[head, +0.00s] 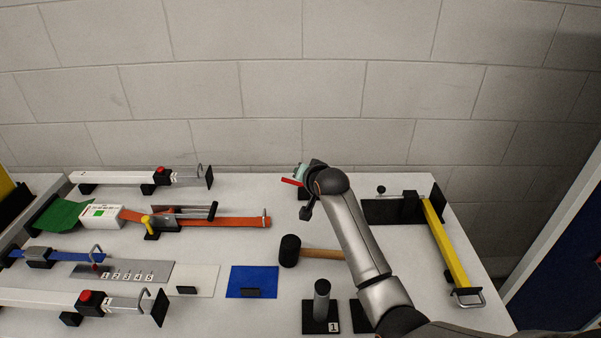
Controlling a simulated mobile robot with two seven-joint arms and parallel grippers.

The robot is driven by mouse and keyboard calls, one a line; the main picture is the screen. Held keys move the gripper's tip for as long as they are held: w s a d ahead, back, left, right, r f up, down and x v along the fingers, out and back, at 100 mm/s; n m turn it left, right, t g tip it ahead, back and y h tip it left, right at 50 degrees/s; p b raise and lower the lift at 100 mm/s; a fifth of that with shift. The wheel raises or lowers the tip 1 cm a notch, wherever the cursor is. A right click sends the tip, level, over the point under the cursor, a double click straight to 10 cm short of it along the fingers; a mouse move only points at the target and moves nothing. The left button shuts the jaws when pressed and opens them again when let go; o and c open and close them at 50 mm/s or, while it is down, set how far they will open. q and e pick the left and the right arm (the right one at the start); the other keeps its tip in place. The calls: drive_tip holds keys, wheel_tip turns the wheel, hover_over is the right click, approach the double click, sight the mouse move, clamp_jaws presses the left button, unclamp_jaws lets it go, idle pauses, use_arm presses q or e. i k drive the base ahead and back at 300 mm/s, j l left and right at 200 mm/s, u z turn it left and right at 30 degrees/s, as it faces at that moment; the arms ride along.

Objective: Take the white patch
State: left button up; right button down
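The white patch (207,279) is a flat white square with a small black grip on its front part. It lies on the table between the numbered grey plate and the blue patch (246,275). My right arm comes in from the lower right and reaches to the back middle of the table. My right gripper (303,190) is at its far end, well behind and to the right of the white patch. Its fingers are too small and hidden to read. A red bar and a pale green piece show beside it; I cannot tell whether it holds them. My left gripper is not in view.
A hammer (290,251) lies right of the blue patch, its handle end behind my arm. A black post on a base marked 1 (321,311) stands in front. Numbered grey plate (158,269), orange strip (240,221) and white clamp rails (110,178) fill the left. A yellow bar (446,245) is at right.

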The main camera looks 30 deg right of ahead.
sight(185, 280)
drive_tip(key=k+j, duration=0.1)
drive_tip(key=k, duration=0.4)
drive_tip(key=k+j, duration=0.1)
drive_tip(key=k, duration=0.4)
